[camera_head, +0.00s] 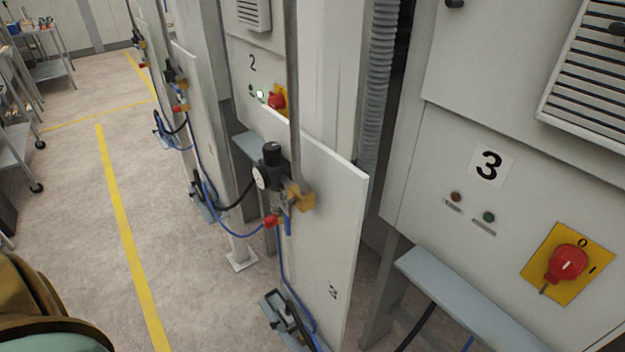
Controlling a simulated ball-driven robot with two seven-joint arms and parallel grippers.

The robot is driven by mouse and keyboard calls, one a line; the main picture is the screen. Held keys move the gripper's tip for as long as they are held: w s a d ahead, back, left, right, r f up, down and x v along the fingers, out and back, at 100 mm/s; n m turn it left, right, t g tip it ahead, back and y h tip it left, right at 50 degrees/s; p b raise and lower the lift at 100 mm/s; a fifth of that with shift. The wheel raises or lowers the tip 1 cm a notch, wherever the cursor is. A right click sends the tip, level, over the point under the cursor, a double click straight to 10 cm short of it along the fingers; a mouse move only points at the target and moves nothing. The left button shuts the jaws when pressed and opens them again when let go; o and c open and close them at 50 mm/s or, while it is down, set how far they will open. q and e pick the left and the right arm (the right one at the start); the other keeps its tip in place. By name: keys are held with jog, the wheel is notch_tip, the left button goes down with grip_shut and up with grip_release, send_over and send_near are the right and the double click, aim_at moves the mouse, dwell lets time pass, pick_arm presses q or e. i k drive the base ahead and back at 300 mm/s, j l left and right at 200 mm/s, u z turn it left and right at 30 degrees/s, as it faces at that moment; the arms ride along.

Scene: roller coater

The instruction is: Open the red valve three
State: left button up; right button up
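A small red valve (270,221) is on the air fitting below a round gauge (260,178) and a black-capped regulator (271,154). This fitting is mounted on the edge of a pale upright panel (335,235) marked with a sideways 3. A brass-yellow part (302,197) sits beside it, and a blue hose runs from the valve. Neither gripper is in view.
Similar panels with valves line up farther back. A foot pedal (288,318) with hoses is low by the panel. Metal carts (45,65) stand at left; the floor between is clear.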

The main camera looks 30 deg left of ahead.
aim_at(271, 220)
jog(key=k+j+u, duration=0.1)
jog(key=u, duration=1.15)
